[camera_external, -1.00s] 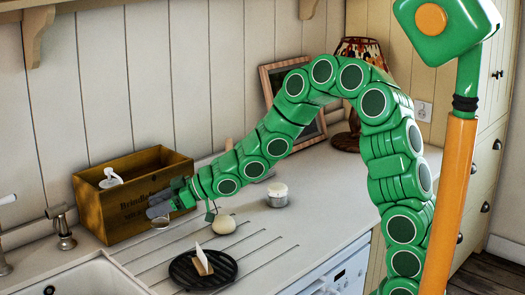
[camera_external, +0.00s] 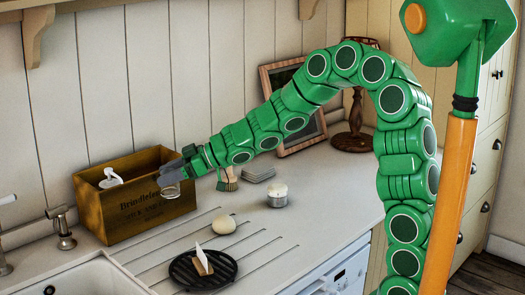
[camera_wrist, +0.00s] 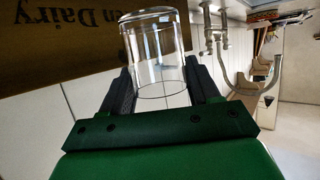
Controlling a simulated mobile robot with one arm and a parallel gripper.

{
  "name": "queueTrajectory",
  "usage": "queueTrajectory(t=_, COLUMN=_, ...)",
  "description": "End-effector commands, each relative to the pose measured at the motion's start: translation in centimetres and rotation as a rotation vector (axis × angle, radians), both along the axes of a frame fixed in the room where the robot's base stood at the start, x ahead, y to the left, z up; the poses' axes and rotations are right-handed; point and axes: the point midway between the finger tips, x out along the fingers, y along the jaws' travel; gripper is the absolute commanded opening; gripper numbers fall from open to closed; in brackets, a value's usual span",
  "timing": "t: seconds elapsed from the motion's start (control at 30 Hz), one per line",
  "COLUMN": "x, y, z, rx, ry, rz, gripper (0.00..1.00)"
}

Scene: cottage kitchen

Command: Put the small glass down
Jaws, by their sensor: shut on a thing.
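The small glass (camera_wrist: 155,50) is clear and empty-looking, and sits between the two dark fingers of my gripper (camera_wrist: 160,85) in the wrist view. My gripper (camera_external: 170,176) is shut on the glass. In the external view the glass (camera_external: 171,191) shows small and pale below the fingertips, in front of the wooden crate (camera_external: 100,222). It appears held above the counter (camera_external: 330,190); the exact height is hard to tell.
A spray bottle (camera_external: 111,178) stands in the crate. A tap (camera_external: 62,230) and sink (camera_external: 80,280) are at left.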

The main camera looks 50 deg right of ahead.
Motion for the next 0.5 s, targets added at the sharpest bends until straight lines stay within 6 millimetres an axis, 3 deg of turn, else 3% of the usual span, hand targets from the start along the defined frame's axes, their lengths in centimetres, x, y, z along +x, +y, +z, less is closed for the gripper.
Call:
queueTrajectory(t=0.03, x=0.1, y=-1.2, z=0.4, rx=-0.004, ry=-0.002, rz=-0.004, gripper=0.26)
queueTrajectory(t=0.5, x=-1.4, y=-9.0, z=2.6, rx=-0.002, ry=0.002, rz=0.013, gripper=0.26)
